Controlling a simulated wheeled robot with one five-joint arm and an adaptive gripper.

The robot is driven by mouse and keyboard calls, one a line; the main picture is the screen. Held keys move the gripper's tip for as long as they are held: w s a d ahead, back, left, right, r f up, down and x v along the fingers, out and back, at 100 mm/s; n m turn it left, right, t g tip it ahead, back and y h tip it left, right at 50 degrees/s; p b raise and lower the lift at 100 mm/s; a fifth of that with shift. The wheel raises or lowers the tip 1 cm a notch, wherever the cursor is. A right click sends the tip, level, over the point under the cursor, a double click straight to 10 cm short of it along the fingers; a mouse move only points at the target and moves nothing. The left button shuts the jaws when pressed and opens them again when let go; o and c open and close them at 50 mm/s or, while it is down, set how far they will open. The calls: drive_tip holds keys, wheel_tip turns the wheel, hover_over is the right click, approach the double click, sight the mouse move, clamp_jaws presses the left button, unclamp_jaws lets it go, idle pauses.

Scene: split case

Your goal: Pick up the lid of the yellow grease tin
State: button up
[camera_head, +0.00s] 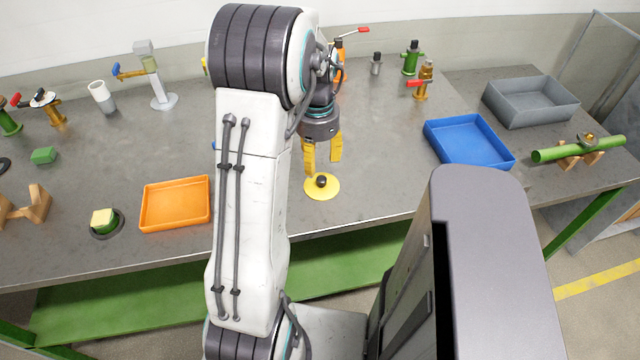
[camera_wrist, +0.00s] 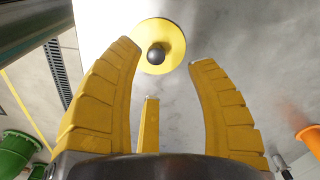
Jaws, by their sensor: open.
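A round yellow lid (camera_head: 325,190) with a dark round knob lies on the grey table near its front edge. It also shows in the wrist view (camera_wrist: 165,62), with the dark knob (camera_wrist: 156,55) at its middle. Whether a tin is under the lid, I cannot tell. My gripper (camera_head: 322,160) has yellow fingers pointing down. It is open and empty, a little above the lid and behind it. In the wrist view the lid lies beyond the spread fingertips (camera_wrist: 165,68), apart from them.
An orange tray (camera_head: 147,218) stands left of my arm. A blue tray (camera_head: 433,137) and a grey bin (camera_head: 497,112) stand to the right. Several valves and fittings stand along the back and left. The table around the lid is clear.

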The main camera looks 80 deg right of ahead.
sight(322, 179)
drive_tip(key=shift+f+m, duration=0.4)
drive_tip(key=shift+f, duration=0.15)
drive_tip(key=f, duration=0.2)
drive_tip(key=s+f, duration=0.1)
drive_tip(key=f, duration=0.2)
drive_tip(key=shift+f, duration=0.6)
clamp_jaws()
